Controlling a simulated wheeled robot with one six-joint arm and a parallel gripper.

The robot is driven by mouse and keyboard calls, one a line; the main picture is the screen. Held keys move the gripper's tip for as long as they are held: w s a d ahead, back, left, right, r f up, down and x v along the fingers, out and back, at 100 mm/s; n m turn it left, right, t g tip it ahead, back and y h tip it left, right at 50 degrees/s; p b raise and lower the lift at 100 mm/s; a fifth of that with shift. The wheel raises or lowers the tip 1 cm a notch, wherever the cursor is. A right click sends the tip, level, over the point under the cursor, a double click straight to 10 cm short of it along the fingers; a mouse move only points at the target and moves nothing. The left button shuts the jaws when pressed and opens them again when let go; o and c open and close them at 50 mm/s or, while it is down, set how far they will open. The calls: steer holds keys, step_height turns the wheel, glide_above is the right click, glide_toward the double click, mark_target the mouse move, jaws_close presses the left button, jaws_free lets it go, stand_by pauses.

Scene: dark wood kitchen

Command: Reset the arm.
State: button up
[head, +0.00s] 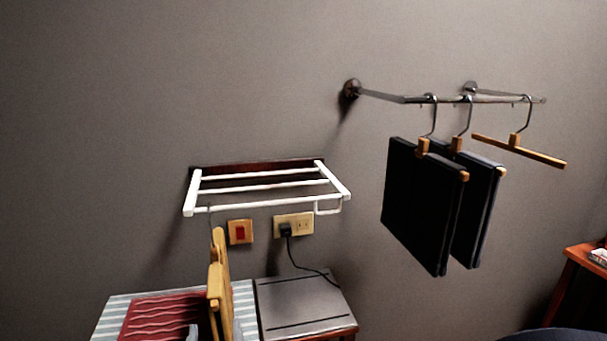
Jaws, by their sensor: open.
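My gripper is not recognisable in the head view. A wooden hanger (218,290) is at the lower left, seen nearly edge-on. Its thin hook reaches up to the front bar of a white wall rack (265,206) and appears to hang on it. A small grey-blue shape (193,332) shows at the bottom edge beside the hanger; I cannot tell what it is.
A wall rail (385,96) at the upper right bears two hangers with dark folded cloths (424,210) and one bare hanger (518,149). Below the rack are a red switch (240,232), a plugged socket (300,224), a striped cloth (110,315) and a grey flat case (300,303).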

steer(key=shift+p+v, duration=0.5)
steer(key=shift+v, duration=2.3)
